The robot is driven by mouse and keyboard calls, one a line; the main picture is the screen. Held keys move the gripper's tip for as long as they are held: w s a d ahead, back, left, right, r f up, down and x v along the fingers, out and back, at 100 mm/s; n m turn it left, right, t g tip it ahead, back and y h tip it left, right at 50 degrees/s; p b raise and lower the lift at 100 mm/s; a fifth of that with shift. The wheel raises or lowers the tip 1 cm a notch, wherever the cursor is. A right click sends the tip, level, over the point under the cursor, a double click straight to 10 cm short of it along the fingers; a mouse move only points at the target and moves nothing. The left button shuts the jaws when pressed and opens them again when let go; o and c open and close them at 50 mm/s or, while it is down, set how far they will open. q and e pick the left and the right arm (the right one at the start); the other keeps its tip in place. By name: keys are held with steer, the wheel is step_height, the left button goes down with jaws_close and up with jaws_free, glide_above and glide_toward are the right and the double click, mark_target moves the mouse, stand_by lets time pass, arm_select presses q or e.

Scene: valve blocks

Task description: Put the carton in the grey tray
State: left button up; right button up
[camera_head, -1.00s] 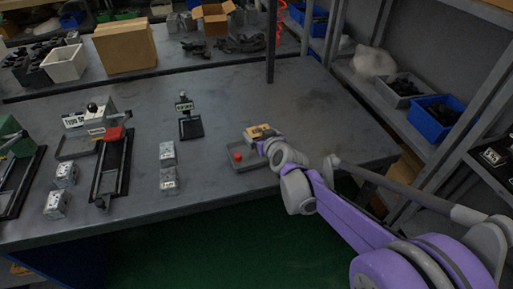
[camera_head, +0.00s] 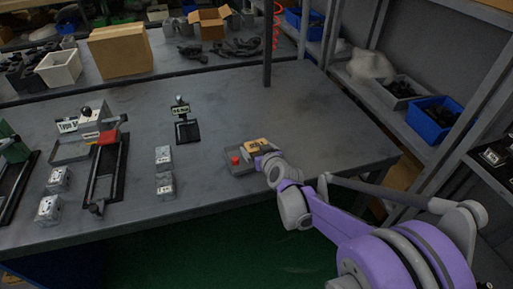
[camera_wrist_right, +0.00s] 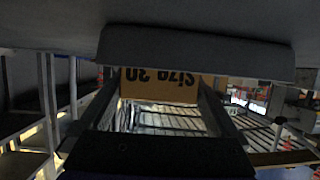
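The carton (camera_head: 257,144) is a small tan box with a dark-lettered label. It is at the back right of the shallow grey tray (camera_head: 236,172), within or just above it; I cannot tell whether it touches the tray floor. A red round piece (camera_head: 235,160) is in the left part of the tray. My right gripper (camera_head: 263,155) reaches in from the right. In the right wrist view the carton (camera_wrist_right: 160,88) sits between my two fingers (camera_wrist_right: 158,100), which meet its sides; its label reads "Size 20" upside down. My left gripper is not in view.
Two grey blocks (camera_head: 164,173) stand left of the tray. A black stand (camera_head: 186,127) is behind them, with red and black valve fixtures (camera_head: 106,160) farther left. Shelves with a blue bin (camera_head: 433,118) are at right.

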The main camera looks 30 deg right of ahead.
steer(key=shift+s+r, duration=0.2)
steer(key=shift+r, duration=0.05)
steer(key=p+v, duration=0.3)
steer(key=v, duration=0.8)
steer(key=shift+s+r, duration=0.15)
steer(key=shift+s, duration=0.1)
steer(key=s+a+f+n+g+y, duration=0.2)
steer(key=s+a+f+g+y, duration=0.15)
steer(key=s+a, duration=0.45)
steer(key=s+a+f+g, duration=0.2)
steer(key=s, duration=0.4)
steer(key=s+a+f+g+h, duration=0.1)
steer(key=s+a+f+g, duration=0.1)
steer(key=s, duration=0.4)
steer(key=shift+a+f+g, duration=0.4)
steer(key=shift+a+g, duration=0.15)
steer(key=shift+a, duration=0.05)
